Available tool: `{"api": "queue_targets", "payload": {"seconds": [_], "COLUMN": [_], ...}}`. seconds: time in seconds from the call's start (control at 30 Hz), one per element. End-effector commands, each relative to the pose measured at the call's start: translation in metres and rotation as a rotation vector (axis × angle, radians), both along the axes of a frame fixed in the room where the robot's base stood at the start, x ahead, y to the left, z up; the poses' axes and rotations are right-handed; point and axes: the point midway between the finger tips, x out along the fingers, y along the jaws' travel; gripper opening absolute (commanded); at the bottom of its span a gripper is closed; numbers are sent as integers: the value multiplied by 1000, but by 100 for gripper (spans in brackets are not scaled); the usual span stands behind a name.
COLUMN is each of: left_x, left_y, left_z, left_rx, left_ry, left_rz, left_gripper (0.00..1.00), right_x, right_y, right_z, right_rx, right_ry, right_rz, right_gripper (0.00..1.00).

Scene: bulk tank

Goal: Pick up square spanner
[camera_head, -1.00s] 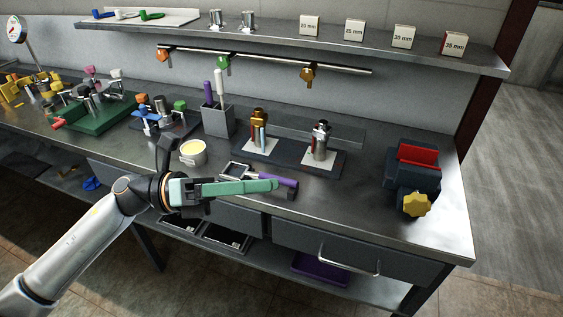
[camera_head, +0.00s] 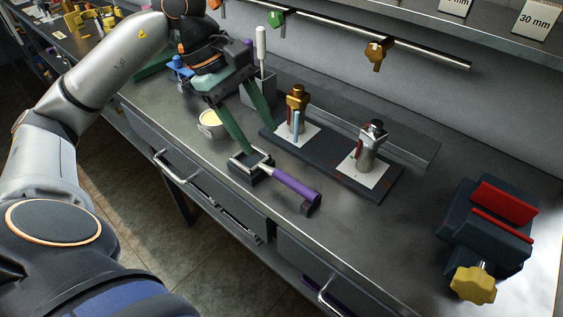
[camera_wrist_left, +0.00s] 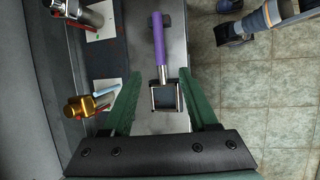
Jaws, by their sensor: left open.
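The square spanner (camera_head: 295,186) lies on the steel bench in the head view, with a purple handle and a square metal frame head. Its head rests at a dark block and its handle end at a small dark support. In the left wrist view the spanner (camera_wrist_left: 159,45) runs lengthwise, its square head nearest me. My left gripper (camera_head: 259,139) is open and empty, its green fingers slanting down just behind the head. In the wrist view its fingers (camera_wrist_left: 160,74) stand on either side of the spanner, apart from it. A dark arm end shows at the wrist view's upper right, probably my right arm.
A cream-filled cup (camera_head: 211,124) stands left of the spanner. Behind it, a dark tray (camera_head: 322,160) bears a brass fitting (camera_head: 297,98) and a steel fitting (camera_head: 369,147). A tool holder (camera_head: 259,90) is behind the gripper. A vise (camera_head: 484,232) stands at right.

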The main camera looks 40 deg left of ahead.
Motion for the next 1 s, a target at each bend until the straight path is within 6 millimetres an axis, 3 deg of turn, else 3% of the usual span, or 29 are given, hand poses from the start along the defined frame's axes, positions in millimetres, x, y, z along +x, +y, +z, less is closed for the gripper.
{"api": "queue_targets", "payload": {"seconds": [0.2, 0.43, 0.7, 1.0], "left_x": [5, 8, 15, 16], "left_y": [-17, -24, -38, -41], "left_z": [-37, -53, -88, -95], "left_rx": [-3, -6, -7, -5], "left_ry": [4, 5, 5, 1], "left_rz": [-2, -1, -1, 1], "left_gripper": [60, 60, 60, 60], "right_x": [-6, -6, -5, -1], "right_y": [2, 3, 3, 3], "right_z": [-9, -9, -8, -6], "right_rx": [0, 0, 2, 2], "right_ry": [21, 21, 17, 6], "right_rz": [6, 7, 7, 6], "right_gripper": [50, 50, 50, 50]}}
